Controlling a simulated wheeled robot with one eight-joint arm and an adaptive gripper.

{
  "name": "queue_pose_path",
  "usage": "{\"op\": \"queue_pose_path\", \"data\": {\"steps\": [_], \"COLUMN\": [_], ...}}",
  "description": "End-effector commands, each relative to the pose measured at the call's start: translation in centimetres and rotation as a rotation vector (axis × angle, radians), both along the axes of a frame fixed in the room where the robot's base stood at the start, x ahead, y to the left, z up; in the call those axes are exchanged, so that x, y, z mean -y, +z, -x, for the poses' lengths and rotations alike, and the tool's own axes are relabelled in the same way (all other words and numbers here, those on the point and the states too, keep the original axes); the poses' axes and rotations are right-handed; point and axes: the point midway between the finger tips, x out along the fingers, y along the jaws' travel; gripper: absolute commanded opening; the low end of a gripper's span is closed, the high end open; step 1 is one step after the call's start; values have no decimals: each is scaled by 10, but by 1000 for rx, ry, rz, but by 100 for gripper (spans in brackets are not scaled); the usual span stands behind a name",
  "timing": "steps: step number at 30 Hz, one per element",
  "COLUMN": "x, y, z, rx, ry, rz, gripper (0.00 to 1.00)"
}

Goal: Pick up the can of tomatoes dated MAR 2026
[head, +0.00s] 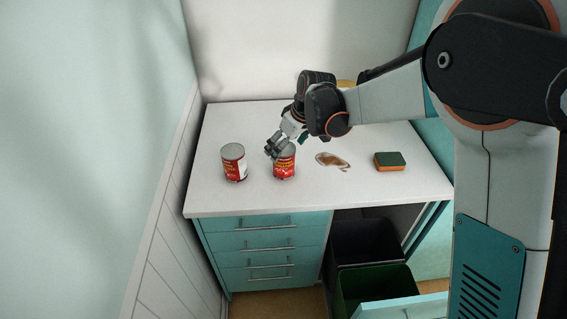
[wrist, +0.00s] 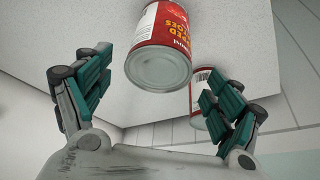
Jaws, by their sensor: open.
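Two red cans with silver lids stand upright on the white counter. The right can (head: 285,168) is right by my gripper, and its top is partly covered by it. This can shows large between the fingers in the wrist view (wrist: 165,30), its label text upside down. The left can (head: 235,165) stands apart, with a white label panel on one side. It shows partly behind the right finger in the wrist view (wrist: 197,101). My gripper (head: 274,149) is open, at the right can's upper left in the head view. I cannot read a date on either can.
The counter (head: 230,118) has walls at the left and back. Dark and green bins (head: 375,287) stand below its right side.

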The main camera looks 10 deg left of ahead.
Motion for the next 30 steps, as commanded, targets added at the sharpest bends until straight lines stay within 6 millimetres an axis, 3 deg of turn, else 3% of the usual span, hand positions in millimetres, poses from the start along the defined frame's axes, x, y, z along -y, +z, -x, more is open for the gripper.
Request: {"op": "queue_pose_path", "data": {"steps": [3, 11, 19, 27, 28, 30], "x": [-4, -8, -19, -21, -21, -21], "y": [-14, -26, -61, -65, -65, -65], "z": [-3, -6, -16, -17, -17, -17], "rx": [0, 0, -1, -1, -1, -1], "ry": [0, -1, -2, -2, -2, -2], "rz": [0, 0, 0, 0, 0, 0], "gripper": [85, 85, 85, 85, 83, 67]}}
